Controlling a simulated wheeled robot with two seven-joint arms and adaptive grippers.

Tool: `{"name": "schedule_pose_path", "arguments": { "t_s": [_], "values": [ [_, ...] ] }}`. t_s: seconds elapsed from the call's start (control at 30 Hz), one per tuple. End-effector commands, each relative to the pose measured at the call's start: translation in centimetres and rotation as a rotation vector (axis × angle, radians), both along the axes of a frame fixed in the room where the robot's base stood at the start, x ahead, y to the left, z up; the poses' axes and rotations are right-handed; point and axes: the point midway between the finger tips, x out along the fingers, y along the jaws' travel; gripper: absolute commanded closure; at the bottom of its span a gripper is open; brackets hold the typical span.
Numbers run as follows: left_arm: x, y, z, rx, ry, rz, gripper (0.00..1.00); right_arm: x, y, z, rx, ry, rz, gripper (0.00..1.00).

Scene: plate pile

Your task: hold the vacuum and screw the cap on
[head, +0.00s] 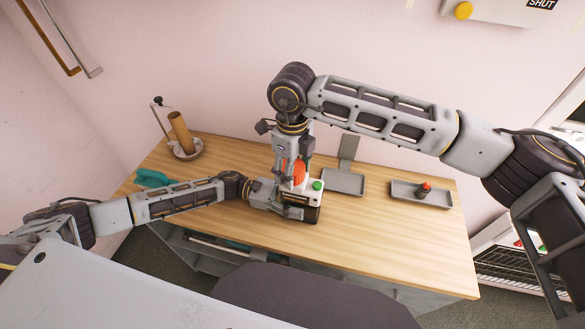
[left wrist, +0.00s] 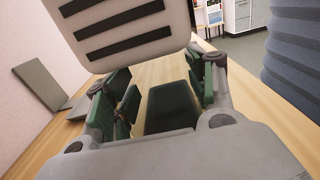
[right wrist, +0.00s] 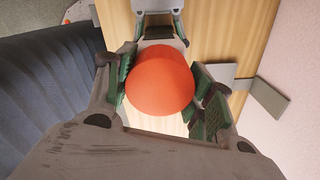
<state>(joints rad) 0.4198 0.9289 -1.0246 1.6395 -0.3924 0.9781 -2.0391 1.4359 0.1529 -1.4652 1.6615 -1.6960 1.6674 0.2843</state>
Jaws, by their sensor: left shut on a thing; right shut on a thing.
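The vacuum (head: 312,196) is a small pale body with a green button and a dark end, upright at the middle of the table. My left gripper (head: 290,211) is shut on its lower part from the left; in the left wrist view, a dark block (left wrist: 172,106) sits between the fingers below a pale slotted panel (left wrist: 115,28). My right gripper (head: 297,172) points down from above, shut on the orange cap (right wrist: 160,80). The cap also shows in the head view (head: 299,170), just above the vacuum. The cap's underside is hidden, so I cannot tell whether it touches the vacuum.
A grey tray (head: 343,188) with an upright plate lies behind the vacuum. Another tray (head: 404,194) at right holds a small red-topped object (head: 425,190). A brown roll on a stand (head: 181,132) and a teal object (head: 152,178) are at left. The front right table is clear.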

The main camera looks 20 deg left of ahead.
Motion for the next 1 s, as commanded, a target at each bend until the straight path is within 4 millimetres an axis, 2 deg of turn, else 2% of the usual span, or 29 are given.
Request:
{"name": "schedule_pose_path", "arguments": {
  "t_s": [0.7,0.87,0.9,1.0],
  "values": [
    [-0.22,-0.34,0.07,-0.004,-0.001,-0.006,1.00,-0.02,0.24,0.08,0.008,-0.001,-0.582,0.75],
    [-0.23,-0.34,0.07,-0.004,-0.001,-0.006,1.00,-0.01,0.25,0.08,0.008,-0.001,-0.579,0.75],
    [-0.23,-0.34,0.07,-0.004,-0.001,-0.006,1.00,-0.01,0.25,0.08,0.008,-0.001,-0.579,0.42],
    [-0.21,-0.31,0.06,-0.004,-0.001,-0.006,1.00,-0.01,0.22,0.07,0.007,0.000,-0.578,0.29]
  ]
}}
